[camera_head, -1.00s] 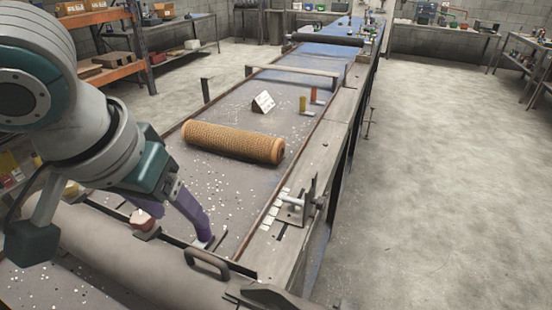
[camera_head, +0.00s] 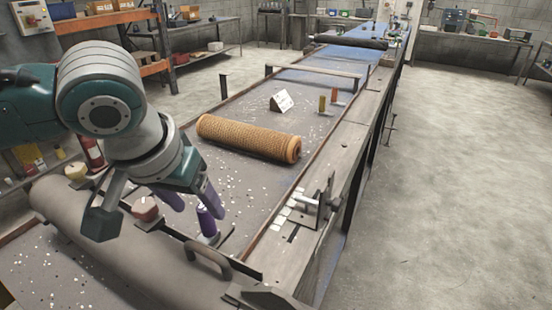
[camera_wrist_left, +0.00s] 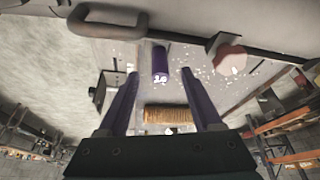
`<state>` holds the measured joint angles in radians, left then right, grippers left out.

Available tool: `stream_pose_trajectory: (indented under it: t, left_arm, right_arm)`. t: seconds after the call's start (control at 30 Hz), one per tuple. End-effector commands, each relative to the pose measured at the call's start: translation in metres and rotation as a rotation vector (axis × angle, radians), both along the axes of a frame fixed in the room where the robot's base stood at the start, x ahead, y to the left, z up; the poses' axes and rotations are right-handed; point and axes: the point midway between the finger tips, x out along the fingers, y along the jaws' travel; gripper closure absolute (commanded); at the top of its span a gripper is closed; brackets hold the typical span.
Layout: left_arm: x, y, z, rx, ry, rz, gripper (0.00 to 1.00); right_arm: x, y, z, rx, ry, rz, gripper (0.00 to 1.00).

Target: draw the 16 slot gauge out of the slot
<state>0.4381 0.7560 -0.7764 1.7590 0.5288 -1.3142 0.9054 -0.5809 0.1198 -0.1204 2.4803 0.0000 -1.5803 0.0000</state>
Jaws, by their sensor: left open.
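The 16 slot gauge (camera_head: 207,222) is a purple cylinder standing near the front of the long table, with a pale foot at its base. In the left wrist view the gauge (camera_wrist_left: 160,62) shows a white "16" on its end. My left gripper (camera_head: 198,208) is open, its purple fingers spread just above and around the gauge's near area. In the wrist view the gauge appears centred between the fingertips (camera_wrist_left: 160,74), with gaps at both sides. I cannot tell how deep the gauge sits in a slot. My right gripper is not in view.
An orange mesh tube (camera_head: 248,137) lies across the table behind the gauge. A grey roller (camera_head: 110,245) and a dark handle (camera_head: 208,258) are in front. A metal bracket (camera_head: 318,200) stands at right. A white card (camera_head: 282,101) and two small cylinders (camera_head: 328,100) stand farther back.

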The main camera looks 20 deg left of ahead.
Motion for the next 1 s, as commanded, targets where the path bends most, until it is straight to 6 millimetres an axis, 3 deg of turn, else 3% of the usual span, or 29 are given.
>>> stream_pose_trajectory:
  t: [0.1,0.3,0.73,1.0]
  left_arm:
    - [0.008,0.001,-0.021,0.0,0.002,0.002,0.34]
    - [0.018,0.003,-0.044,0.0,-0.001,0.0,0.34]
    - [0.021,0.004,-0.051,0.001,-0.001,-0.001,0.34]
    - [0.021,0.004,-0.051,0.001,-0.001,-0.001,0.63]
  right_arm:
    - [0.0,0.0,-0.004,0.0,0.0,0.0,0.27]
    - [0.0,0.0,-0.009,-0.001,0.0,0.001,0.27]
    - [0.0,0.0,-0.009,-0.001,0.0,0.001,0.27]
    - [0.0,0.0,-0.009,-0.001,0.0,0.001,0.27]
